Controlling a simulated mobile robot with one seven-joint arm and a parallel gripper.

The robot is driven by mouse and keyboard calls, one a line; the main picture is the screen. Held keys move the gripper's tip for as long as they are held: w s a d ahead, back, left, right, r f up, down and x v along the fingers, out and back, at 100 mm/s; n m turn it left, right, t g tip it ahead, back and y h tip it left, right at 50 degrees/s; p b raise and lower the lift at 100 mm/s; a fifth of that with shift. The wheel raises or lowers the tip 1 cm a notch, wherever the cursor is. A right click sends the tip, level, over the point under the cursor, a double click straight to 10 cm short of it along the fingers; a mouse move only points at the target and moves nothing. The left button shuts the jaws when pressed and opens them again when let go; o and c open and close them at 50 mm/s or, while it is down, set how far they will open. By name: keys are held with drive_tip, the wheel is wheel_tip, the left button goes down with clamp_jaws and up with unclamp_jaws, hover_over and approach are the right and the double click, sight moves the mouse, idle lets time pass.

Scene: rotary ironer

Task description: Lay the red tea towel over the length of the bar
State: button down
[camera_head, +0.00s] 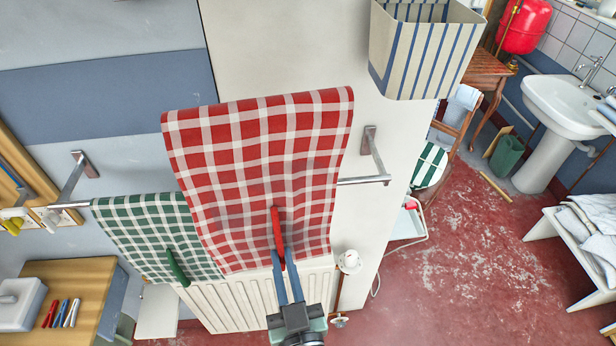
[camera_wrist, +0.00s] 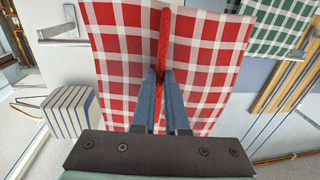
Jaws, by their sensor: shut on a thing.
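The red-and-white checked tea towel (camera_head: 240,150) is spread out in front of the bar, which shows at its right (camera_head: 362,181). The towel's far edge stands above the bar's line and its near edge lies over the radiator; whether it touches the bar is hidden. My gripper (camera_head: 283,258) is shut on a red grip piece (camera_head: 278,228) on the towel near its near edge. In the wrist view the fingers (camera_wrist: 164,78) close on this red piece (camera_wrist: 164,45), with the towel (camera_wrist: 115,65) behind. The bar's end (camera_wrist: 62,42) shows at the left there.
A green checked towel (camera_head: 140,225) with a green grip piece hangs at the bar's left part. A white radiator (camera_head: 245,313) is below. A striped bin (camera_head: 425,50) is at upper right. A wooden worktop (camera_head: 85,285) is at lower left. Red floor (camera_head: 450,260) is open at right.

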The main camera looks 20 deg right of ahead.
sight(313, 192)
drive_tip(key=d+r+p, duration=0.1)
drive_tip(key=r, duration=0.3)
drive_tip(key=d+r+m+h+p, duration=0.1)
drive_tip(key=d+r, duration=0.1)
drive_tip(key=r, duration=0.2)
drive_tip(key=d+r+h+p, duration=0.1)
drive_tip(key=d+r, duration=0.1)
drive_tip(key=r, duration=0.2)
drive_tip(key=shift+s+d+r+p, duration=0.2)
drive_tip(key=shift+s+r+p, duration=0.05)
drive_tip(key=shift+p, duration=0.15)
drive_tip(key=f+x, duration=0.2)
drive_tip(key=x, duration=0.8)
wheel_tip(313, 192, down, 36)
drive_tip(key=b, duration=3.3)
drive_tip(key=shift+f+b, duration=0.2)
drive_tip(key=shift+b, duration=0.1)
drive_tip(key=shift+f+b, duration=0.4)
drive_tip(key=c, duration=0.9)
unclamp_jaws()
drive_tip(key=shift+o, duration=0.2)
